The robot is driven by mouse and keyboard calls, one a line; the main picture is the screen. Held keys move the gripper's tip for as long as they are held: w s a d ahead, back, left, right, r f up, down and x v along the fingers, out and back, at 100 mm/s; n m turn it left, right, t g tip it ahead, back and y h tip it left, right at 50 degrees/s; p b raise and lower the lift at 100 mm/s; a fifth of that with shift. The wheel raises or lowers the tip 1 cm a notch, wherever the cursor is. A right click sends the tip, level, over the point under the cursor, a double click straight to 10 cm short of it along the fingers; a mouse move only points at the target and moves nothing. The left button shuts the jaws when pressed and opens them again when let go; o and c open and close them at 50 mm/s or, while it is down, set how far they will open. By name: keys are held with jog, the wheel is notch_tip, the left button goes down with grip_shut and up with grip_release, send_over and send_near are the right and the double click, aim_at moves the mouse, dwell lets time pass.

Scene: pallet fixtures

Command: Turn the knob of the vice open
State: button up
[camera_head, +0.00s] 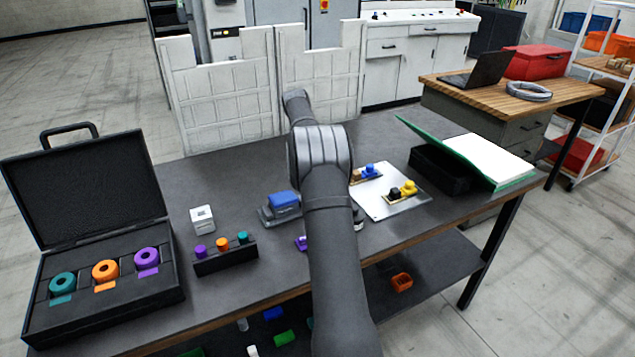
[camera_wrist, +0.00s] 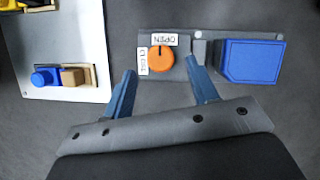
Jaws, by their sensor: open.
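The vice has a flat grey base (camera_wrist: 188,94), a round orange knob (camera_wrist: 160,58) and a blue block (camera_wrist: 250,61) at its right in the wrist view. A white OPEN label sits above the knob and another label, seemingly CLOSE, at its left. A small dark mark shows on the knob; its exact direction is hard to tell. My gripper (camera_wrist: 161,68) is open, its two blue-grey fingers on either side of the knob in the picture; contact cannot be told. In the head view the blue block (camera_head: 284,199) shows left of my arm; the arm hides the knob and gripper.
A white plate (camera_head: 375,205) with yellow and blue pieces lies to the right. A small rack (camera_head: 226,258) with coloured pegs and an open black case (camera_head: 95,225) stand left. A white block (camera_head: 202,218) stands behind the rack.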

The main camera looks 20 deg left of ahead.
jog(key=shift+v, duration=1.95)
jog(key=shift+f, duration=0.1)
jog(key=x, duration=0.7)
jog(key=shift+s+d+f, duration=0.1)
jog(key=shift+f, duration=0.1)
jog(key=shift+r, duration=0.1)
